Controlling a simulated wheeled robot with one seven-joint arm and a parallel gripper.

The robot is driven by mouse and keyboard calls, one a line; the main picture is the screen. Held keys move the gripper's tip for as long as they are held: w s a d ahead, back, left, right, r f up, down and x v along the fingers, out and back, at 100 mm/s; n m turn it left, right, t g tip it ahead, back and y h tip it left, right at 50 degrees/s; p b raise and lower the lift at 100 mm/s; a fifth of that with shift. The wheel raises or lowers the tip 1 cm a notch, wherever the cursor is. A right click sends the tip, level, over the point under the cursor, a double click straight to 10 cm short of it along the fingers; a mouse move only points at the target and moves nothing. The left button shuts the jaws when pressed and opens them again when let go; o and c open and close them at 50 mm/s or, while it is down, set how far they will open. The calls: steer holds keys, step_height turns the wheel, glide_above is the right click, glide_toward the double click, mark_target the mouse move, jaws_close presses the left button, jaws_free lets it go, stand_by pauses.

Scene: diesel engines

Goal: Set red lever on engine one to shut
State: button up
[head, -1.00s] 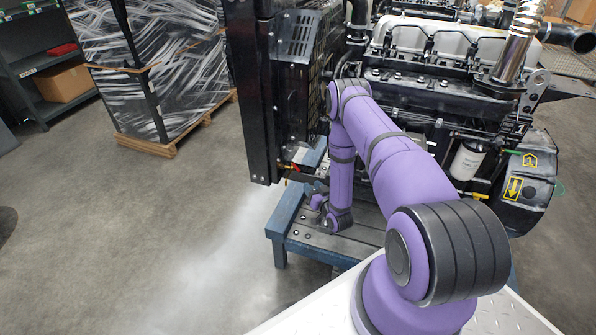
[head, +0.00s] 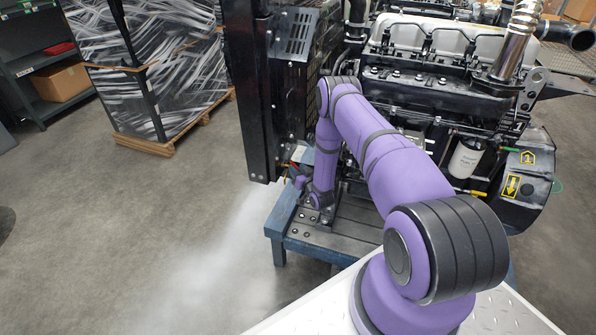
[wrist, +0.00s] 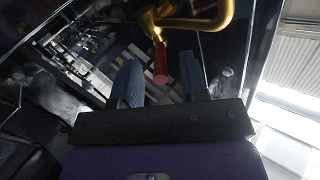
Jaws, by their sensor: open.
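Engine one (head: 445,85), a black diesel engine with a yellow "1" label (head: 529,158), stands on a blue-edged stand (head: 285,240). The red lever (wrist: 160,65) hangs below a brass fitting (wrist: 185,18) in the wrist view. In the head view a small patch of red and yellow (head: 293,166) shows beside the black upright, partly hidden. My gripper (wrist: 161,76) is open, with one blue-grey finger on each side of the red lever's end in that view. I cannot tell whether either finger touches it. In the head view my gripper (head: 299,182) is small, just below the red patch.
A tall black radiator frame (head: 258,100) stands close to the left of my arm. A wrapped pallet load (head: 165,75) and a shelf with a cardboard box (head: 60,83) are at the far left. The floor (head: 150,225) in front of them is clear.

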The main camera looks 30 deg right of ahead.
jaws_close()
steer(key=shift+a, duration=0.1)
steer(key=shift+w+a+m+g+h, duration=0.3)
steer(key=shift+a+m+g+h, duration=0.45)
steer(key=shift+m+h, duration=0.9)
steer(key=shift+w+a+m+g+h, duration=0.4)
steer(key=shift+m+g+h, duration=0.65)
steer(key=shift+h, duration=1.25)
steer(key=shift+w+a+m+g+h, duration=0.2)
steer(key=shift+a+m+g+h, duration=0.6)
steer(key=shift+m+h, duration=0.9)
steer(key=shift+h, duration=0.35)
jaws_free()
